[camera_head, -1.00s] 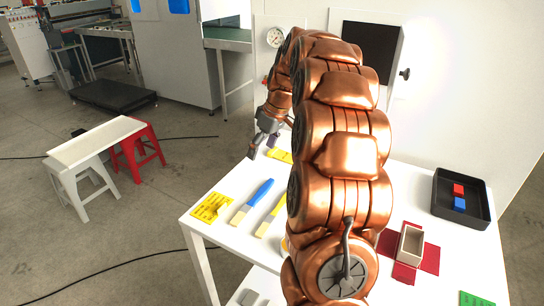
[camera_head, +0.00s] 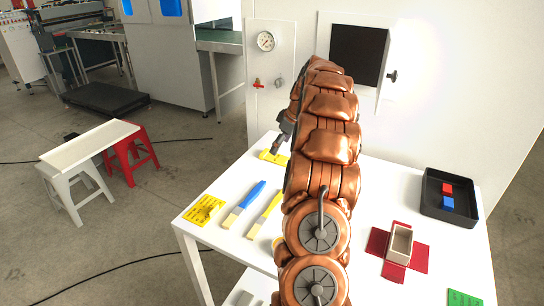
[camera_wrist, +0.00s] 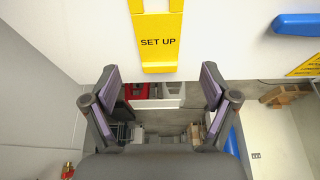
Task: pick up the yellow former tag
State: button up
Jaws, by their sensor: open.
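The yellow former tag (camera_wrist: 162,40) lies on the white table and reads "SET UP" in the wrist view, at the top middle, with its short lip at the table's edge. In the head view the tag (camera_head: 272,157) shows at the table's far left edge, partly hidden by my arm. My gripper (camera_wrist: 162,88) is open and empty, its two fingers apart below the tag in the wrist picture. In the head view my gripper (camera_head: 281,140) is small and mostly hidden behind my arm, close to the tag.
A yellow card (camera_head: 203,211), a blue-handled brush (camera_head: 245,204) and a yellow-handled brush (camera_head: 266,212) lie nearby on the table. A small box on a red sheet (camera_head: 378,240) and a black tray (camera_head: 432,205) with red and blue blocks stand at right. A wall panel rises behind.

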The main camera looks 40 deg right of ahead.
aim_at(275, 157)
jog(key=p+x, duration=0.2)
jog(key=x, duration=0.2)
jog(key=shift+w, duration=0.2)
jog(key=shift+w+f, duration=0.15)
jog(key=shift+f, duration=0.25)
jog(key=shift+f+b, duration=0.2)
jog(key=shift+b, duration=0.45)
dwell(0.6)
jog(key=c, duration=1.1)
jog(key=shift+r+p, duration=0.25)
jog(key=shift+p, duration=0.25)
